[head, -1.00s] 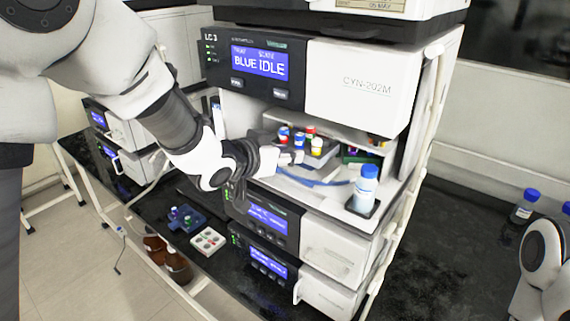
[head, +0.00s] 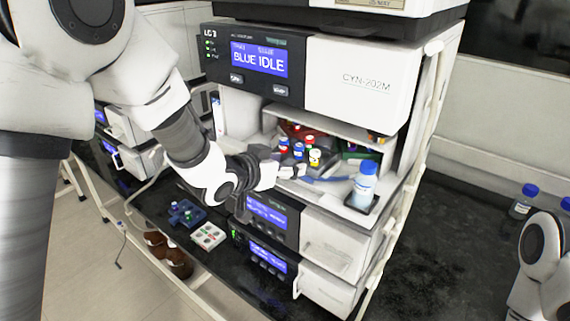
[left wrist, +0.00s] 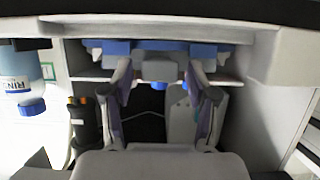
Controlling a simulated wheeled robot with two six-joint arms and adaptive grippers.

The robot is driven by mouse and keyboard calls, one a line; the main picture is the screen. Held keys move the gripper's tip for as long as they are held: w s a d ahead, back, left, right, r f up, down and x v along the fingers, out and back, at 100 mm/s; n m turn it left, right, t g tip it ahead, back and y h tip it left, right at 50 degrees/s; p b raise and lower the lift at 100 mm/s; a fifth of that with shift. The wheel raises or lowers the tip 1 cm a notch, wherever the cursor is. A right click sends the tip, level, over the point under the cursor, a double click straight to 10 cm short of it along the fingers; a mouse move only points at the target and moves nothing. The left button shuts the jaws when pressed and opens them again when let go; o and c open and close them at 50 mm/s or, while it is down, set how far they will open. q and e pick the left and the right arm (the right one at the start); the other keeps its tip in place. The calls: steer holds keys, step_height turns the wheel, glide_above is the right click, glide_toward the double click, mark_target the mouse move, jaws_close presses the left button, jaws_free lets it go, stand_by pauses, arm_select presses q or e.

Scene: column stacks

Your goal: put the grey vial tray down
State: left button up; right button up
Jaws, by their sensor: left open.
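The grey vial tray (head: 325,161) stands inside the open bay of the LC stack, holding vials with red, blue, white and yellow caps. My gripper and the vials hide most of it. My left gripper (head: 291,169) is at the bay's front, close in front of the tray. In the left wrist view my left gripper (left wrist: 158,76) has its two fingers spread, with a grey block between and just beyond the tips. Whether the fingers touch it I cannot tell. Of my right arm only a white link shows at the right edge; its gripper is out of view.
A blue-capped bottle (head: 365,186) stands at the bay's front right corner. A blue strip (head: 325,180) lies on the bay floor. A green rack (head: 352,155) is further right inside. On the bench stand a blue rack (head: 186,214) and a white rack (head: 208,236).

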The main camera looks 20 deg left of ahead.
arm_select(q)
steer(key=v, duration=1.2)
steer(key=s+a+f+n+g+y, duration=0.1)
steer(key=s+f+g, duration=0.2)
steer(key=f, duration=0.7)
steer(key=s+f+n+g+y, duration=0.1)
steer(key=s+f+g, duration=0.15)
steer(key=f, duration=0.85)
steer(key=s+a+f+n+g+y, duration=0.1)
steer(key=s+f+g, duration=0.15)
steer(key=f, duration=0.75)
steer(key=s+a+f+n+g+y+b, duration=0.1)
steer(key=s+f+g+b, duration=0.3)
steer(key=s+f, duration=1.2)
steer(key=shift+s+a+f+g+y, duration=0.3)
steer(key=shift+s+f+g, duration=0.1)
steer(key=shift+f, duration=0.35)
